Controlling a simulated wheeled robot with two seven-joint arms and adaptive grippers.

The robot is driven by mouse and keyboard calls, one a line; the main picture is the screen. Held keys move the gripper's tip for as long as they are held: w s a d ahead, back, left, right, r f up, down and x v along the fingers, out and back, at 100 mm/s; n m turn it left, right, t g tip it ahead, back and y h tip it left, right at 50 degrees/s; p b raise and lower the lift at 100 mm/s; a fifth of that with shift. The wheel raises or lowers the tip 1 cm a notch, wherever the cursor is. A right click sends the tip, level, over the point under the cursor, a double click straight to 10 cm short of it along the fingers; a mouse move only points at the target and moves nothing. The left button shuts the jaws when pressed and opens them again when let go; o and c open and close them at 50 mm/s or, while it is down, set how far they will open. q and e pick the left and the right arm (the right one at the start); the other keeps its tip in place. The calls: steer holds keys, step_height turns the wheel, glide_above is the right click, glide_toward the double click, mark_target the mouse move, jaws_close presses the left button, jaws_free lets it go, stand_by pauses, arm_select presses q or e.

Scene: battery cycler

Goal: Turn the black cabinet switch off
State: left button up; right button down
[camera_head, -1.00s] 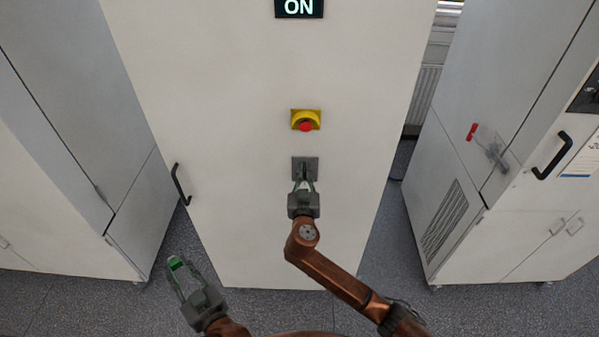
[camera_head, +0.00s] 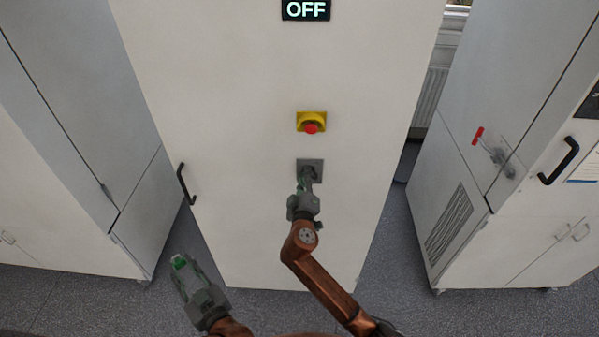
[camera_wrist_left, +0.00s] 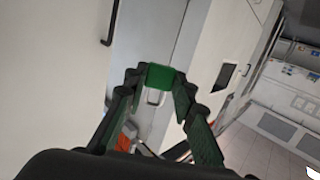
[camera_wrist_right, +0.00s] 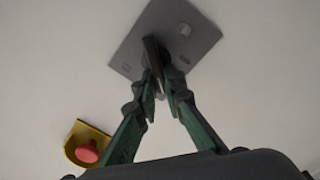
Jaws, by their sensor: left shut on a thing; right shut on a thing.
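The black cabinet switch (camera_wrist_right: 158,60) sits on a grey square plate (camera_head: 311,168) on the front of the white middle cabinet. My right gripper (camera_head: 307,181) is at the plate, with its fingertips shut on the black switch knob, as the right wrist view shows. In the head view the knob is mostly hidden by the fingers. The display (camera_head: 306,10) at the top of the cabinet reads OFF. My left gripper (camera_head: 181,265) is low at the left, away from the cabinet front, shut on a small green block (camera_wrist_left: 160,77).
A yellow box with a red button (camera_head: 311,128) is just above the switch plate. A black handle (camera_head: 185,184) is on the cabinet's left edge. Other cabinets stand at left and right; the right one has a red-handled lever (camera_head: 478,136).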

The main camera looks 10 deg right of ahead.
steer(key=shift+a+f+n+p, duration=0.15)
steer(key=shift+n+p, duration=0.35)
steer(key=shift+n, duration=0.75)
steer(key=shift+f+n+p, duration=0.2)
steer(key=shift+n+p, duration=0.25)
steer(key=shift+n, duration=0.75)
steer(key=shift+a+f+n+p, duration=0.15)
steer(key=shift+n+p, duration=0.35)
steer(key=shift+n, duration=0.75)
steer(key=shift+f, duration=0.15)
steer(key=c, duration=2)
jaws_free()
steer(key=shift+d, duration=0.1)
steer(key=v, duration=1.2)
